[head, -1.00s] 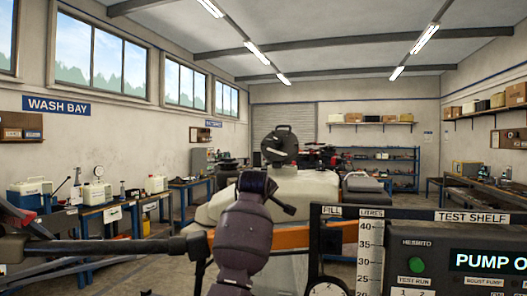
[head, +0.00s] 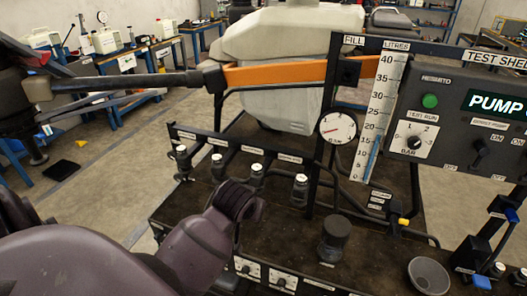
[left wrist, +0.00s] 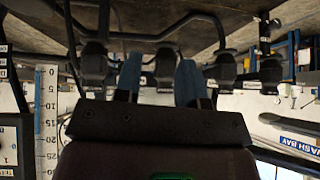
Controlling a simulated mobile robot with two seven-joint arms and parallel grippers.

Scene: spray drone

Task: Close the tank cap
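The white tank (head: 290,60) stands behind the frame in the head view, with its top cut off by the picture's upper edge. The tank cap is not in view now. My left arm reaches in from the lower left in the head view, and I cannot make out its fingers there. In the left wrist view, which is upside down, my left gripper (left wrist: 160,84) shows two blue fingers standing apart. A dark fitting (left wrist: 165,66) of the test bench shows between them; I cannot tell how far beyond them it is. My right gripper is in neither view.
An orange-and-black boom (head: 280,73) crosses in front of the tank. The test bench (head: 275,228) has a row of fittings, a gauge (head: 338,127), a litre scale (head: 382,117) and a pump panel (head: 455,125). A grey bowl (head: 429,276) sits at lower right.

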